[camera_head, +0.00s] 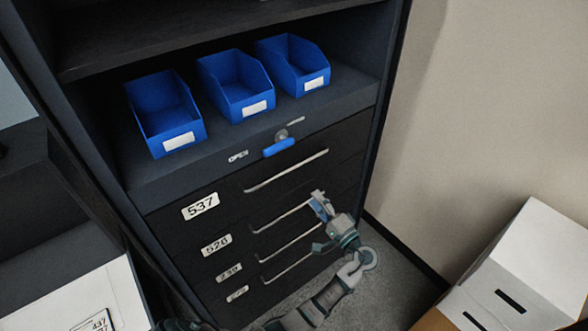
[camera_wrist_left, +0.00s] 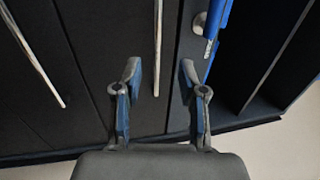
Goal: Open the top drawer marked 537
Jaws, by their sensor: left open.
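The top drawer (camera_head: 240,183) is black and carries a white label 537 (camera_head: 200,206). It looks shut, flush with the drawers below. Its long pale bar handle (camera_head: 287,170) runs across its front. My left gripper (camera_head: 320,222) is open and empty, in front of the drawer fronts near the handles' right ends. In the left wrist view, my left gripper (camera_wrist_left: 160,70) has its fingers on either side of the top handle's line (camera_wrist_left: 157,45). I cannot tell how far the fingers are from it. My right gripper is not in view.
A blue latch (camera_head: 279,147) with a round metal part and an OPEN label (camera_head: 238,156) sits above the drawer. Blue bins (camera_head: 236,86) stand on the shelf. Lower drawers have similar handles (camera_head: 290,244).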

